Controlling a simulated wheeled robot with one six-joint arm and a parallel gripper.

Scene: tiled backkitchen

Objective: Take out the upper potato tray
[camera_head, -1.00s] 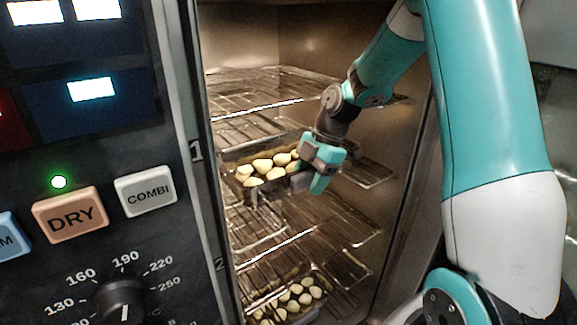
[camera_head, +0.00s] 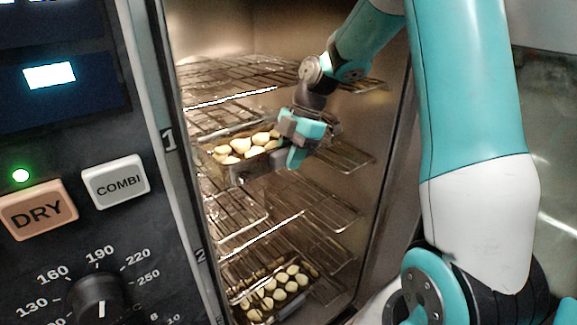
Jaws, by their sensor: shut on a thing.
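The upper potato tray (camera_head: 249,169) is a dark, shallow tray filled with pale potatoes, inside the oven at the level of the middle racks. My gripper (camera_head: 292,155) is at the right end of this tray and shut on its edge; the fingertips are partly hidden. I cannot tell whether the tray rests on the rack or hangs just above it. A lower potato tray (camera_head: 303,301) with similar potatoes sits on a lower rack near the bottom of the view.
Wire racks (camera_head: 240,82) run across the oven above and below the upper tray. The oven's control panel (camera_head: 70,130) and door-frame edge fill the left. The right oven wall (camera_head: 388,150) stands close beside my arm.

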